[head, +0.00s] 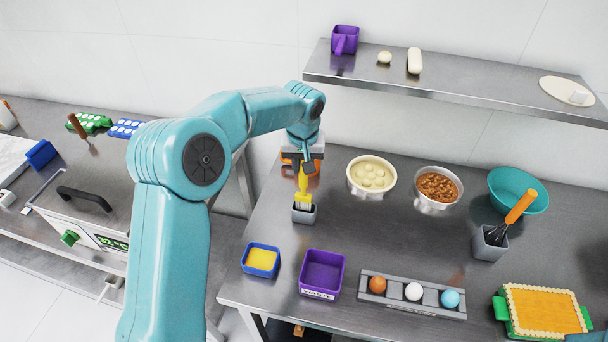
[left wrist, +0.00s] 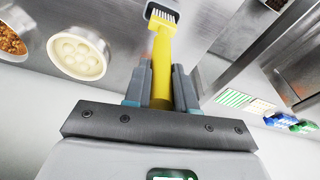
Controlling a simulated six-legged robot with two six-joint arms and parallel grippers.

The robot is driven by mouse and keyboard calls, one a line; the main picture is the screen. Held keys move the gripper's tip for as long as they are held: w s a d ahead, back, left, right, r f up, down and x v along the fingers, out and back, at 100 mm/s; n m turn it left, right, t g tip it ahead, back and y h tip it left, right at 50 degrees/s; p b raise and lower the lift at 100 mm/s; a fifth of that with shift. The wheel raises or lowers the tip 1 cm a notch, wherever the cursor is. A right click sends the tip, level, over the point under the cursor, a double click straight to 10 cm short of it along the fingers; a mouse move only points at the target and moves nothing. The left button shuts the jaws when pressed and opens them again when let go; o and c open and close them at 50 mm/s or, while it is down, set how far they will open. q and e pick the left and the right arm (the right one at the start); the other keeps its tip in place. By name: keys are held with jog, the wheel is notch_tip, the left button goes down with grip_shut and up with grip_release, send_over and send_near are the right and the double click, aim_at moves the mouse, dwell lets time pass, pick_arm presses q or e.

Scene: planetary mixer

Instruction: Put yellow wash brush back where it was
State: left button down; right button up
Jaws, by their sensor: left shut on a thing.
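The yellow wash brush (head: 302,184) hangs upright, bristles down, from my left gripper (head: 308,164). The gripper is shut on its handle. The small grey holder (head: 303,215) stands on the steel table right under the brush. The bristles are at the holder's mouth; how deep they sit inside is hard to tell. In the left wrist view the brush (left wrist: 162,65) runs out from between the fingers (left wrist: 160,88), and its bristles show within the holder's rim (left wrist: 149,11).
A yellow-filled blue tray (head: 246,270) and a purple waste bin (head: 318,290) stand in front. An orange item (head: 286,158) is partly hidden behind the gripper. A dough bowl (head: 353,187), nut bowl (head: 430,205), egg rack (head: 400,305) and whisk holder (head: 482,250) stand to the right.

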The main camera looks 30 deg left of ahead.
aim_at(304, 178)
pick_arm(q)
jog(key=f, duration=0.2)
jog(key=f+p, duration=0.1)
jog(key=f, duration=0.1)
jog(key=shift+w+d+f, duration=0.1)
jog(key=shift+d+f, duration=0.1)
jog(key=shift+a+f, duration=0.1)
jog(key=shift+a, duration=0.05)
jog(key=shift+f+b, duration=0.2)
jog(key=shift+b, duration=0.2)
jog(key=c, duration=0.9)
grip_release()
jog(key=shift+c, duration=0.2)
